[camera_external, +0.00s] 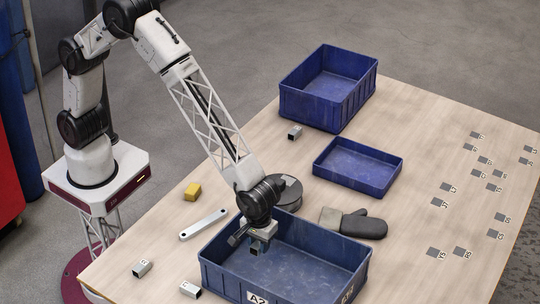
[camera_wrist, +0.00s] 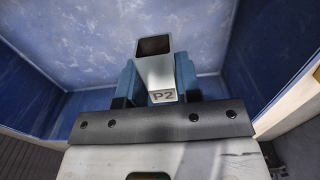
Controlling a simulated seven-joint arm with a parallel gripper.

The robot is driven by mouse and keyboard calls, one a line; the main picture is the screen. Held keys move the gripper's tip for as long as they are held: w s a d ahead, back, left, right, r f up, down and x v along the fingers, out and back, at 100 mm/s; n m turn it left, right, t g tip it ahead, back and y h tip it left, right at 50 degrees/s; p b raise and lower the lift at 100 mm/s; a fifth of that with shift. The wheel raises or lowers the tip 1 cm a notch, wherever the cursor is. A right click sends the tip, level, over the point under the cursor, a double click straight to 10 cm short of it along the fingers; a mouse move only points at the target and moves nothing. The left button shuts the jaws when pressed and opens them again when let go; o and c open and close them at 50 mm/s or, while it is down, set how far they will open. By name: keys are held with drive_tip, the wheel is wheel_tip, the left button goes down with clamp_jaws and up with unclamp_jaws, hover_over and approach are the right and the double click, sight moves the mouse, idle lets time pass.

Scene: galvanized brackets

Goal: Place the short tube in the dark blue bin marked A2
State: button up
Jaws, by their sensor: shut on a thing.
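The dark blue bin (camera_external: 325,283) with an A2 label stands at the table's near edge. My gripper (camera_external: 257,246) is over its left part, pointing down. In the wrist view my gripper (camera_wrist: 157,85) is shut on a square grey metal tube (camera_wrist: 155,72) marked P2, one blue-padded finger on each side. The tube's open end faces the camera. The blue bin floor and walls (camera_wrist: 60,45) fill the view behind it. How far the tube is above the bin floor cannot be told. In the external view the tube is mostly hidden by my gripper.
Loose square tubes lie left of the bin (camera_external: 190,289), at the left edge (camera_external: 142,267) and near the back (camera_external: 294,133).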

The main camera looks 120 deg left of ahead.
hover_over(260, 271)
drive_tip(key=shift+f, duration=3)
drive_tip(key=shift+f, duration=0.1)
drive_tip(key=shift+f, duration=1.75)
drive_tip(key=shift+f, duration=0.1)
drive_tip(key=o, duration=0.9)
drive_tip(key=shift+o, duration=0.2)
wheel_tip(260, 271, up, 12)
drive_tip(key=shift+r, duration=0.1)
